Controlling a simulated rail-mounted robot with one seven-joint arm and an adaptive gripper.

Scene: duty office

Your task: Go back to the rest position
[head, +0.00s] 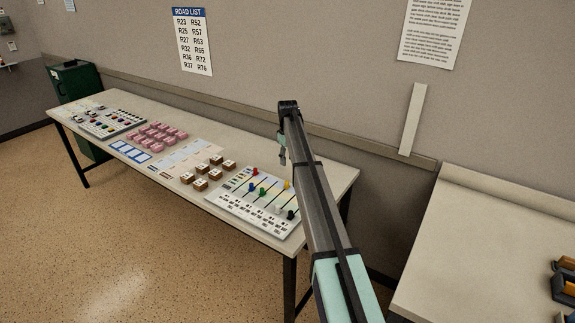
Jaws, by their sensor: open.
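My arm reaches from the bottom right up over the right end of the long table in the head view. My gripper (283,157) hangs at the arm's far end, above the table's back right part. It looks small and is partly hidden by my own arm, and I see nothing held in it. It is open and apart from the things on the table.
The long table (325,172) bears a slider panel (228,204), brown blocks (215,160), pink blocks (160,131) and a board with coloured pieces (90,126). A second table (470,250) stands right. A green bin (72,80) stands far left. The wall is close behind.

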